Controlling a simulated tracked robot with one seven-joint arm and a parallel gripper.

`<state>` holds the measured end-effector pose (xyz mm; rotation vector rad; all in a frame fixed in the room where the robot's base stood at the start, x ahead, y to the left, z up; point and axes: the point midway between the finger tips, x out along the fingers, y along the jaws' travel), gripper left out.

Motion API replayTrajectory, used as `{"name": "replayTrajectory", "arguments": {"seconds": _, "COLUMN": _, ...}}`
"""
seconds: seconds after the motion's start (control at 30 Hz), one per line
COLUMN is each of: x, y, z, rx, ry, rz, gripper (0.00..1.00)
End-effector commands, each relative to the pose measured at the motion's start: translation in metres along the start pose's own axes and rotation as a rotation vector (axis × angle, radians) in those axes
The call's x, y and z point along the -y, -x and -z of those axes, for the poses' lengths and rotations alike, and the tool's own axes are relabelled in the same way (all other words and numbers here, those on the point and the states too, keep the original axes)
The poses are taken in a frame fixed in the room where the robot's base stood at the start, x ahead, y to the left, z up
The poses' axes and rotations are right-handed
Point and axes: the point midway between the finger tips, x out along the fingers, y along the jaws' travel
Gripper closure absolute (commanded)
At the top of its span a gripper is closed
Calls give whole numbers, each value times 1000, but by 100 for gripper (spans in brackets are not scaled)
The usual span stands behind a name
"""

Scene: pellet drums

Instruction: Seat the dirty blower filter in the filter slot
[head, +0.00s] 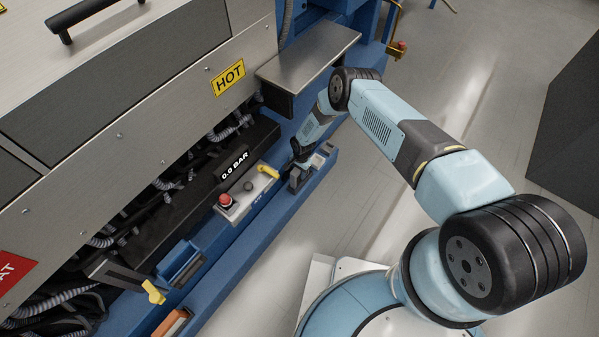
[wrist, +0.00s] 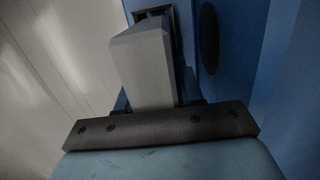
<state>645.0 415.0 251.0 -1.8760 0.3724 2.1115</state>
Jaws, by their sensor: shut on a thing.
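My gripper (head: 301,160) is low at the far right end of the machine's blue ledge, pointing down. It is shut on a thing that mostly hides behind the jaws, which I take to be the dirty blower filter. In the wrist view a pale grey block (wrist: 140,70) stands out from my gripper's dark crossbar; I cannot tell whether it is a jaw or the held thing. Beyond its tip is a dark-edged opening or frame (wrist: 152,14) against blue metal. I cannot tell whether this is the filter slot, or how far anything sits in it.
The panel beside my gripper has a yellow lever (head: 268,171), a red button (head: 226,201) and a 0.0 BAR display (head: 235,165). A steel shelf (head: 308,55) overhangs behind. Another yellow lever (head: 153,291) and an orange-topped item (head: 172,322) are nearer. Floor (head: 340,200) lies clear to the right.

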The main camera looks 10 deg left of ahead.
Motion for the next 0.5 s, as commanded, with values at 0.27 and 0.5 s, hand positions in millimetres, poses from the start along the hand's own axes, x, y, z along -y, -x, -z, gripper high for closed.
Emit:
{"name": "replayTrajectory", "arguments": {"seconds": 0.27, "x": -1, "y": -6, "z": 0, "rx": 1, "ry": 0, "rz": -1, "gripper": 100}}
{"name": "replayTrajectory", "arguments": {"seconds": 0.5, "x": 0, "y": -11, "z": 1, "rx": 1, "ry": 0, "rz": -1, "gripper": 100}}
